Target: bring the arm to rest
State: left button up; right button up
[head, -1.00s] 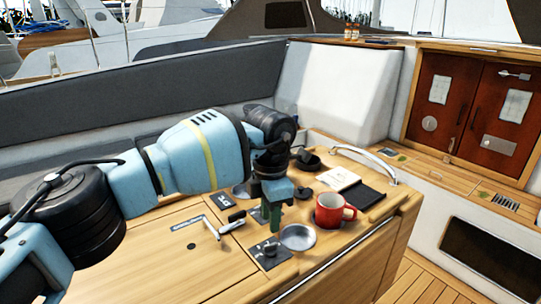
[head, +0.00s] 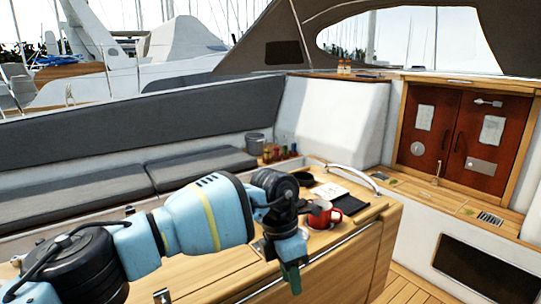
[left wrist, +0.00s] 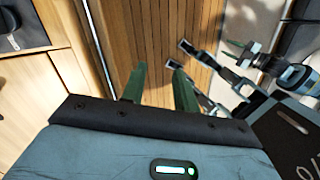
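My left arm (head: 205,218) reaches in from the left in the head view, light blue with black joints. Its gripper (head: 291,278) points down in front of the table's front side, apart from the things on top. In the left wrist view the two green fingers of the left gripper (left wrist: 158,85) stand apart with nothing between them, above the wooden floor. My right gripper (left wrist: 238,48) shows small at the upper right of the left wrist view; whether its fingers are apart is too small to tell.
Jars (head: 281,153) and a grey pot (head: 255,143) stand by the bench. Floor (head: 412,285) at right is clear.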

pick_arm(q)
jog(key=s+d+f+n+g+h, duration=0.1)
jog(key=s+d+f+n+h, duration=0.2)
jog(key=s+d+n+h, duration=1.2)
jog(key=w+a+f+n+t+y+p, duration=0.1)
jog(key=a+f+n+t+y, duration=0.3)
jog(key=a+f+n+t, duration=0.6)
jog(key=w+a+f+n+t+y, duration=0.1)
jog(key=a+f+n+t+y, duration=0.45)
jog(key=a+n, duration=0.75)
jog(key=s+a+f+n+g+y, duration=0.2)
jog(key=s+a+f+n, duration=0.3)
jog(key=s, duration=0.5)
jog(key=s+a+f+n+g+y, duration=0.2)
jog(key=s+a+f+n, duration=0.3)
jog(key=s+a+f, duration=0.5)
jog(key=shift+s+a+f+y, duration=0.25)
jog(key=shift+s+a+y, duration=0.4)
jog(key=shift+s+y, duration=0.15)
pick_arm(e)
jog(key=shift+w+d+r, duration=0.2)
jog(key=shift+w+r, duration=0.7)
jog(key=shift+w, duration=0.1)
